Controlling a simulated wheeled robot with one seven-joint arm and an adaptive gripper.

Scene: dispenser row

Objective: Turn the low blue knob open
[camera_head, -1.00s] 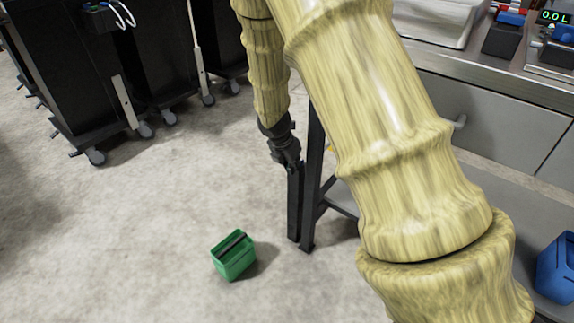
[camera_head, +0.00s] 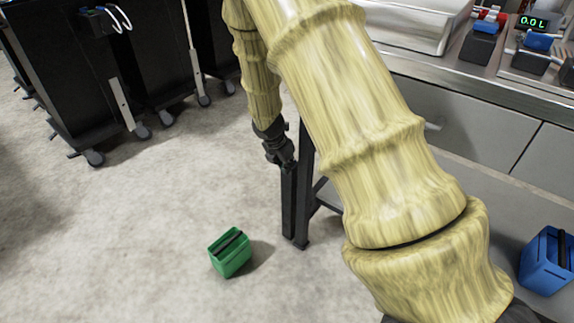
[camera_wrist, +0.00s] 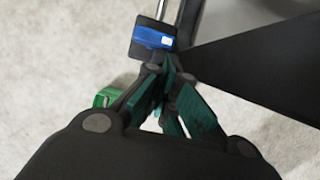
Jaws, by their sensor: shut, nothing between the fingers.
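In the wrist view a blue knob (camera_wrist: 154,38) with a small white label sits on a dark block, with a metal rod above it. My gripper (camera_wrist: 163,78) is shut and empty, its teal-padded fingertips just below the blue knob in the picture; I cannot tell whether they touch it. In the head view my gripper (camera_head: 283,160) hangs low by the top of a dark table leg, and this knob cannot be made out there. Another blue knob (camera_head: 538,41) is up on the counter under a 0.0 L display (camera_head: 533,22).
A green bin (camera_head: 229,252) stands on the floor left of the table leg (camera_head: 295,205); its green also shows in the wrist view (camera_wrist: 106,97). A blue bin (camera_head: 546,262) is at the right. Black wheeled cabinets (camera_head: 75,85) stand at the back left. Open floor lies between.

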